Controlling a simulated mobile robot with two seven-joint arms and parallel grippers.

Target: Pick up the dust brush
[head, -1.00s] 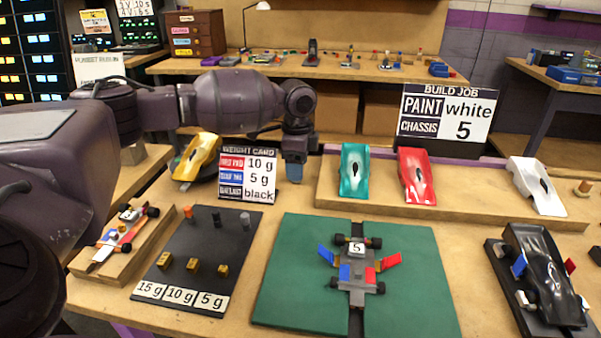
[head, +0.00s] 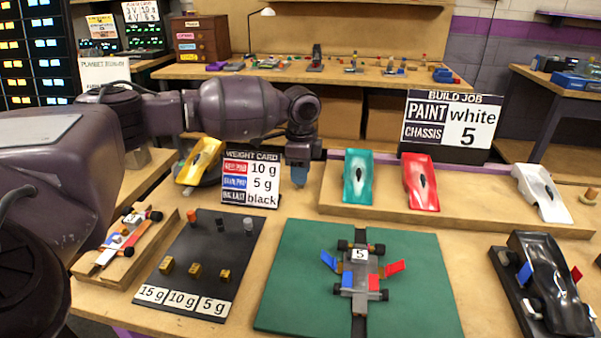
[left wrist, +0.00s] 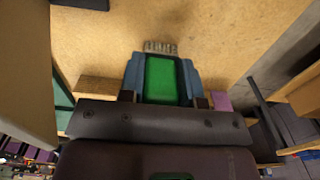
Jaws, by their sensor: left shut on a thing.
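The dust brush (left wrist: 161,80) shows in the left wrist view as a green block with pale grey bristles at its far end. My left gripper (left wrist: 161,72) is shut on it, with a blue finger on each side. In the head view, my left gripper (head: 301,174) points down just right of the weight card, behind the front of the bench. The brush cannot be made out there. My right gripper is not in view.
The weight card (head: 250,178) and a yellow car body (head: 199,160) stand left of the gripper. A wooden rack (head: 470,212) with teal, red and white bodies is to the right. A green mat (head: 290,290) holds a chassis (head: 360,272).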

